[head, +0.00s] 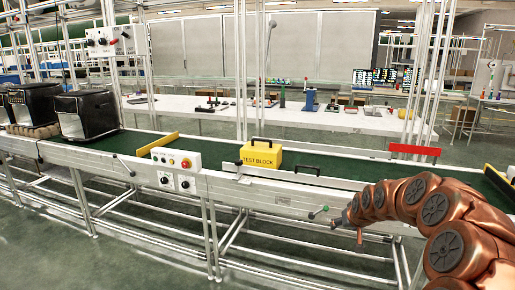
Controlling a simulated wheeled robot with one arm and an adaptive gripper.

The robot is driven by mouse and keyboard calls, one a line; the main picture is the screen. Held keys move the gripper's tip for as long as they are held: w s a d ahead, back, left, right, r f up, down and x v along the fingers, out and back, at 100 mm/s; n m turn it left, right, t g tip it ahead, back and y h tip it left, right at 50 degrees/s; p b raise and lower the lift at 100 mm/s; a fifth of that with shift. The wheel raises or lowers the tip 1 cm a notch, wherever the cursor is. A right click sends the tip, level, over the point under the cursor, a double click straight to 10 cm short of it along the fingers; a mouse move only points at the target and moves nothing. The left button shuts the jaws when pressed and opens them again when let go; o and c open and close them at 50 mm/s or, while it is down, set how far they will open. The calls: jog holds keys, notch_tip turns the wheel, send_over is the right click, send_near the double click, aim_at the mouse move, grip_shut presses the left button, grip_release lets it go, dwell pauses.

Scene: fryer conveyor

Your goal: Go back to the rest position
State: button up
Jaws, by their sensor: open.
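My copper-coloured arm comes in from the lower right, folded in several rounded joints. My gripper (341,221) is at its left end, small in the picture, in front of the conveyor's near side. It is open and I see nothing held in it. The conveyor (217,157) has a green belt and a pale metal frame, and runs across the whole view. A yellow block marked "TEST BLOCK" (260,155), with a black handle, sits on it left of my gripper and apart from it.
A control box (176,160) with a red button is on the conveyor's near side. A yellow bar (158,144) and a red bar (414,150) stand at the belt. Upright metal posts rise behind it. A white table (300,117) with small items is beyond. The floor (130,255) in front is clear.

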jog(key=s+a+r+n+g, duration=0.15)
jog(key=s+a, duration=0.25)
jog(key=s, duration=0.7)
jog(key=s+a+r+g, duration=0.1)
jog(key=s+a+g, duration=0.25)
jog(key=s, duration=0.75)
jog(key=s+a+r+g, duration=0.1)
jog(key=s+a, duration=0.3)
jog(key=s, duration=0.7)
jog(key=s+m+g, duration=0.1)
jog(key=s+g, duration=0.3)
jog(key=s, duration=1.8)
notch_tip(320, 180, up, 13)
jog(key=w+p, duration=0.1)
jog(key=p, duration=1.1)
jog(key=shift+d+p, duration=0.25)
jog(key=shift+p, duration=0.15)
jog(key=shift+c, duration=0.3)
